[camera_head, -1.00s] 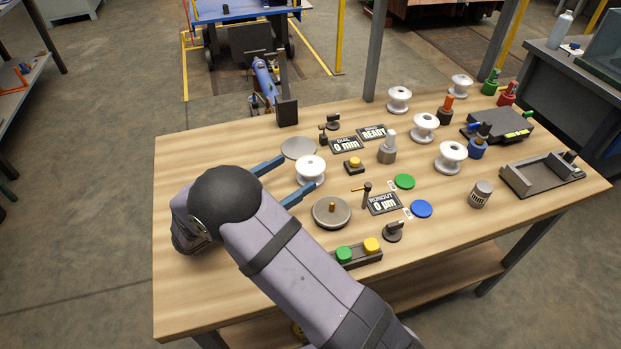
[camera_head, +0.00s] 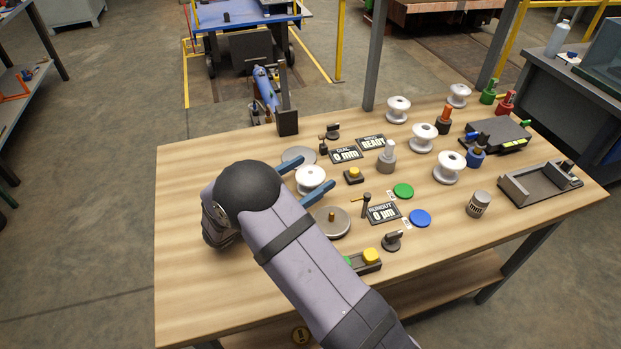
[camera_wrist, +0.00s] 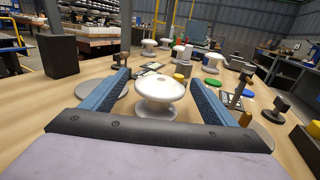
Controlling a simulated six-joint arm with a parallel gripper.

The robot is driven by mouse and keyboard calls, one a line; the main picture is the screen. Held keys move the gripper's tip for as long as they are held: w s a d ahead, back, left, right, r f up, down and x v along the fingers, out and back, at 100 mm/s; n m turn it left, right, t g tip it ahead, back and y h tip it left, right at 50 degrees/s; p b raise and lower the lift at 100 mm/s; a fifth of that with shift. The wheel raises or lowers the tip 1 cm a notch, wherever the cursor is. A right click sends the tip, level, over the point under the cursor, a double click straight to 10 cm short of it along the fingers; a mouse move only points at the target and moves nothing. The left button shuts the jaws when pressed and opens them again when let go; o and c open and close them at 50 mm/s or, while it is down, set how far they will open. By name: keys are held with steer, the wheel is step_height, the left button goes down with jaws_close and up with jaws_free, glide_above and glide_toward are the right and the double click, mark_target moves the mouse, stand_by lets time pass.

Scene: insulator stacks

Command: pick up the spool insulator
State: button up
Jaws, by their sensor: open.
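A white spool insulator (camera_head: 310,178) stands upright on the wooden table near its left part, beside a flat grey disc. My gripper (camera_head: 322,177) is open, with its two blue fingers reaching along either side of this spool. In the wrist view the spool (camera_wrist: 160,92) stands between the open fingers (camera_wrist: 162,95), with a gap visible on both sides. Several more white spools stand further right, among them one at the front (camera_head: 449,167), one in the middle (camera_head: 422,138) and one behind (camera_head: 397,109).
A grey round plate (camera_head: 332,222) lies close to the near finger. A dark upright block (camera_head: 287,121) stands at the table's back edge. Display plates (camera_head: 345,155), a yellow button (camera_head: 354,175) and a small post (camera_head: 366,204) stand to the right. The table's left front is clear.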

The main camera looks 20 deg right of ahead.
steer(key=shift+w+d, duration=0.1)
steer(key=shift+d, duration=0.3)
steer(key=c, duration=1.5)
steer(key=shift+o, duration=0.2)
steer(key=shift+r, duration=0.1)
